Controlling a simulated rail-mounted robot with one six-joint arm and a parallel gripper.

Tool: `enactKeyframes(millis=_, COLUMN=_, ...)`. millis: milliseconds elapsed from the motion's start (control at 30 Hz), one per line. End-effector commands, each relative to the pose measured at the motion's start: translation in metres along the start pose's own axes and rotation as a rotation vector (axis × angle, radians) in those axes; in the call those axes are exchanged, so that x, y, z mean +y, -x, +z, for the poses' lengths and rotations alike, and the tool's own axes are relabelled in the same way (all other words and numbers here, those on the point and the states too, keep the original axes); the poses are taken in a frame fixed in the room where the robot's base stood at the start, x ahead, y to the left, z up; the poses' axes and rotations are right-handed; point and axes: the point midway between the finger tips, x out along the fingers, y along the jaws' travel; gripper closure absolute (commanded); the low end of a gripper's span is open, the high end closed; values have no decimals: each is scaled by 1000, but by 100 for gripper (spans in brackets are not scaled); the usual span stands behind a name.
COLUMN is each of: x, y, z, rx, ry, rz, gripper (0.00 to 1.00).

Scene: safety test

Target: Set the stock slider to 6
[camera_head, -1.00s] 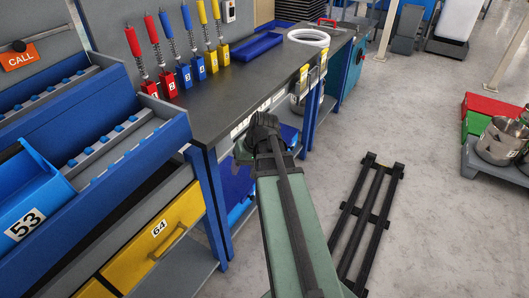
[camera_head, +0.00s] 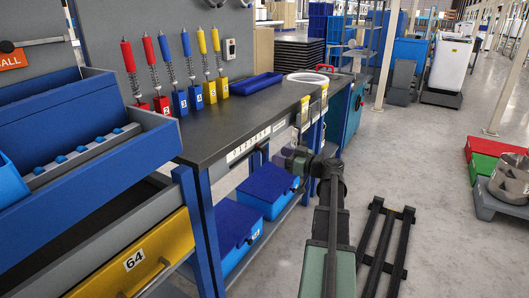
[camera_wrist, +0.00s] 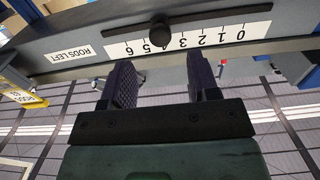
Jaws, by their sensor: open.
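The stock slider is a black round knob (camera_wrist: 160,31) on a white number scale (camera_wrist: 205,35) marked "RODS LEFT", which appears inverted in the wrist view. The knob sits near the middle of the scale, with 0 at the right end and the higher numbers toward the left. It covers part of the markings, so I cannot tell its exact setting. My gripper (camera_wrist: 161,78) is open and empty, with the knob ahead of the gap between its fingers, apparently untouched. In the head view, my gripper (camera_head: 297,163) is by the bench's front edge, beside the white scale strip (camera_head: 248,144).
The grey bench (camera_head: 225,125) carries red, blue and yellow rod holders (camera_head: 180,102) and a blue tray (camera_head: 257,84). Blue bins (camera_head: 236,225) stand below it. A yellow drawer (camera_head: 135,262) is at left. A black floor frame (camera_head: 384,245) lies at right.

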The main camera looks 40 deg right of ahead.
Motion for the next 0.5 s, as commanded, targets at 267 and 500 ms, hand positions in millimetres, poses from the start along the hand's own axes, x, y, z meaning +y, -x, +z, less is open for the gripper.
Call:
enactKeyframes(millis=267, x=0, y=-61, z=0, rx=-1, ry=-1, rz=-3, gripper=45)
enactKeyframes(millis=500, x=0, y=-72, z=0, rx=-1, ry=-1, rz=0, gripper=45)
